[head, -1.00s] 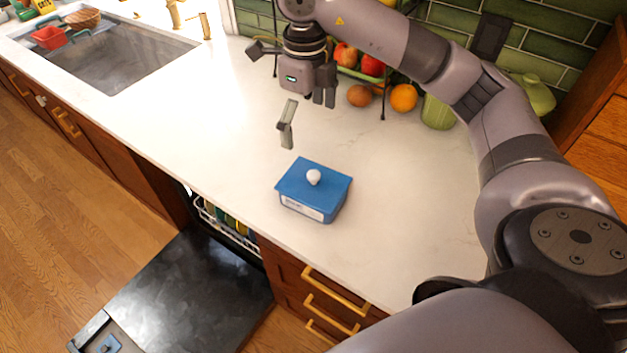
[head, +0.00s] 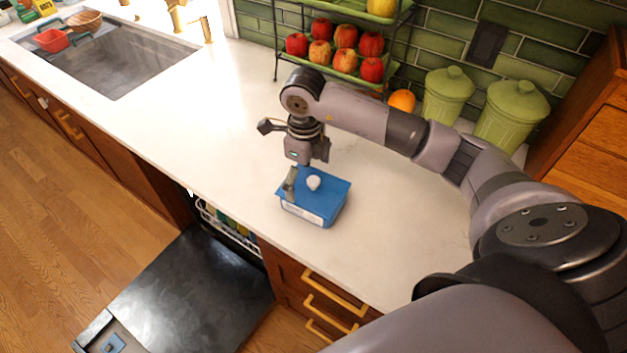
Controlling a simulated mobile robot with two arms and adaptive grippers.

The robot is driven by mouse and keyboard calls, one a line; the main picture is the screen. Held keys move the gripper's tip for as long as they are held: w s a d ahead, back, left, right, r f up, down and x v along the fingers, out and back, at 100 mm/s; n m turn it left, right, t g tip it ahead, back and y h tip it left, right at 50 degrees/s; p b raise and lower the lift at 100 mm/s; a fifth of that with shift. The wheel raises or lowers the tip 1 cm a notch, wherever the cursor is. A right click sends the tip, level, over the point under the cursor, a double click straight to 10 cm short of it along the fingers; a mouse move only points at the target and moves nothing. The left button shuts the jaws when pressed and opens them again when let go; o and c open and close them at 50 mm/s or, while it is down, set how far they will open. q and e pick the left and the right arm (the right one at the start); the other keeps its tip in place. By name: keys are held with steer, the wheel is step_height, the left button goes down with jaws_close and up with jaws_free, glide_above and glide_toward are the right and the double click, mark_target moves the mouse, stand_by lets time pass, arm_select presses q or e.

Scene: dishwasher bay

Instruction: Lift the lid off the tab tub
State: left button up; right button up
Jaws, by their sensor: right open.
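The blue tab tub (head: 318,216) stands on the white counter, near its front edge, with a pale label on its front. Its blue lid (head: 332,191) is on it, with a round white knob (head: 313,183) on top. My right gripper (head: 306,178) is open over the lid. One finger shows left of the knob, low over the lid's left part; the other is behind the knob and partly hidden. I cannot tell whether the fingers touch the lid. My left gripper is not in view.
A rack of apples (head: 345,60) stands at the back, with an orange (head: 402,100) and green canisters (head: 447,95) to its right. A sink (head: 105,62) is at the far left. The dishwasher door (head: 180,290) hangs open below the counter. The counter left of the tub is clear.

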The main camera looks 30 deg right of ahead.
steer(key=shift+f, duration=0.65)
steer(key=shift+c, duration=0.5)
